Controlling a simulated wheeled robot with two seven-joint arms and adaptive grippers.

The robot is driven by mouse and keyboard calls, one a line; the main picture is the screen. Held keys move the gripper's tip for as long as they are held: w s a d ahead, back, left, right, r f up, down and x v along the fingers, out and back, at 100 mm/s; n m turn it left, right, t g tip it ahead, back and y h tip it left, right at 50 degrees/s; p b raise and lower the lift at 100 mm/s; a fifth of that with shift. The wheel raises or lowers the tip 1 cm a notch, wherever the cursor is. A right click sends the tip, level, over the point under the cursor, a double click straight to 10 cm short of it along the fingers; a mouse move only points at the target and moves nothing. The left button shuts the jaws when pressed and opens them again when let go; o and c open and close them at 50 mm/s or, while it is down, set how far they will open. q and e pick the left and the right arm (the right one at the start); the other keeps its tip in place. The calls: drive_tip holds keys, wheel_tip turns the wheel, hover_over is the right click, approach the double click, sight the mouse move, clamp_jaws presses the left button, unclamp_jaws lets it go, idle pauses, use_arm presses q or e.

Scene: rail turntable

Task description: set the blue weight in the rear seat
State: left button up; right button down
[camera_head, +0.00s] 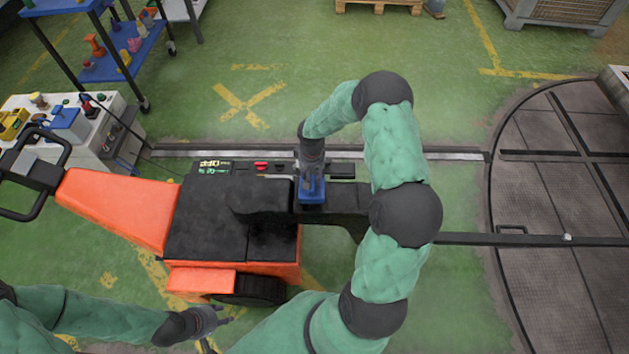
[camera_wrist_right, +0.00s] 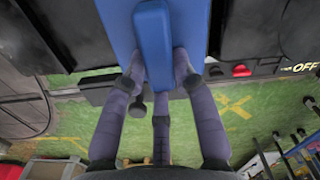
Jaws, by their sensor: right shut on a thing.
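The blue weight (camera_head: 313,190) is over the black beam on the right part of an orange and black rail vehicle (camera_head: 130,208). My right gripper (camera_head: 312,172) points down at it and is shut on its raised grip. The right wrist view shows the fingers (camera_wrist_right: 158,82) on either side of the blue grip (camera_wrist_right: 154,35), with the wide blue body behind. I cannot tell whether the weight touches the black surface; its underside is hidden. No rear seat can be clearly made out. My left gripper (camera_head: 218,325) is empty, with fingers spread, low in the head view.
A turntable (camera_head: 560,200) is at right. A cluttered white bench (camera_head: 120,150) stands at left.

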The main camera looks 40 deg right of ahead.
drive_tip(key=shift+w+d+f, duration=0.2)
drive_tip(key=shift+w+f, duration=0.25)
drive_tip(key=shift+f+b, duration=0.95)
drive_tip(key=shift+f, duration=0.45)
drive_tip(key=shift+f, duration=0.15)
drive_tip(key=c, duration=1)
unclamp_jaws()
drive_tip(key=shift+s+a, duration=0.1)
